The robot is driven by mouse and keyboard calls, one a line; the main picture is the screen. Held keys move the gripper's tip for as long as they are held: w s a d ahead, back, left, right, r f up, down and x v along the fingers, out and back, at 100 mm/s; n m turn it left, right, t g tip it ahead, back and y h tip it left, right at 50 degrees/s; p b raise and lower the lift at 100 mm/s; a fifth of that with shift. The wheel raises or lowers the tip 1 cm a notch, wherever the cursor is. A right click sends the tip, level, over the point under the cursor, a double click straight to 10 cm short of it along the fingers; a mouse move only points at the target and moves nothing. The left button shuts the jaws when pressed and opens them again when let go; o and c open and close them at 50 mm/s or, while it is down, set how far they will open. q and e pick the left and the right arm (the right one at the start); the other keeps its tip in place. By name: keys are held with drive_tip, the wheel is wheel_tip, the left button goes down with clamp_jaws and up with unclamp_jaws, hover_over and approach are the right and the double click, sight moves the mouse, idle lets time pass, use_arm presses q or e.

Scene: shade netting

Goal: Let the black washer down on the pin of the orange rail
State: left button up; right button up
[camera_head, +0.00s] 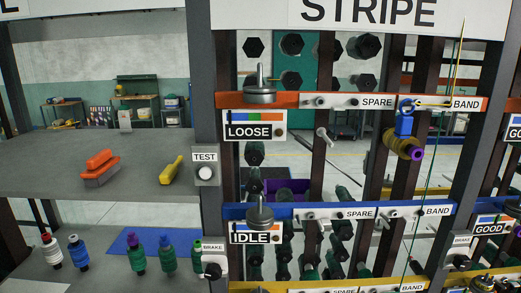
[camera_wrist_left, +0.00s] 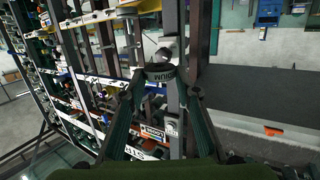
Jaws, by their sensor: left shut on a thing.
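The orange rail (camera_head: 350,102) runs across the rack in the head view. An upright grey pin (camera_head: 260,76) stands near its left end, with a round grey disc (camera_head: 260,95) at its foot. My left gripper (camera_wrist_left: 163,82) shows only in the wrist view. It is shut on a dark ring with pale lettering, the black washer (camera_wrist_left: 160,72), held between its fingertips. The washer and this gripper are not visible in the head view, and how far they are from the pin cannot be told. My right gripper is in neither view.
A blue rail (camera_head: 300,211) with a similar pin (camera_head: 261,208) lies below. A yellow spool (camera_head: 402,145) hangs at the right, near a thin thread. An orange-and-grey brush (camera_head: 100,168) and a yellow tool (camera_head: 171,171) lie on the grey shelf at left.

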use_arm(q)
wheel_tip(320, 180, up, 9)
drive_tip(key=p, duration=0.6)
drive_tip(key=shift+f, duration=0.15)
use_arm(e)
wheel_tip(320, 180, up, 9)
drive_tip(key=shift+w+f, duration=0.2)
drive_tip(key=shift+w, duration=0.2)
